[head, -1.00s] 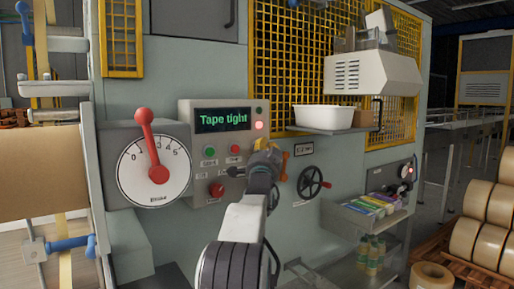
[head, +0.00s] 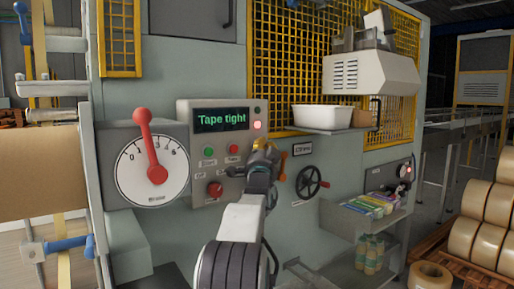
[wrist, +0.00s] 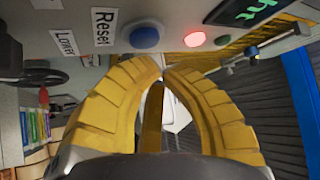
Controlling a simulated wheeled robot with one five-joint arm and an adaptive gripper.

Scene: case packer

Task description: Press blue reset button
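The blue reset button (wrist: 145,37) shows in the wrist view beside a white label reading "Reset" (wrist: 102,27). My gripper (wrist: 161,68) has its two curved yellow fingers brought together at the tips, with nothing seen between them. The tips lie just below the button in the picture, seemingly apart from it. In the head view my gripper (head: 264,150) is in front of the right side of the control panel (head: 190,120) and hides the button there. The panel's display (head: 222,119) reads "Tape tight".
A red lamp (head: 257,126) is lit on the panel. A red knob (head: 215,189), a handwheel (head: 309,183) and a red-levered dial (head: 152,170) are nearby. A shelf with a white bin (head: 322,117) juts out at upper right.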

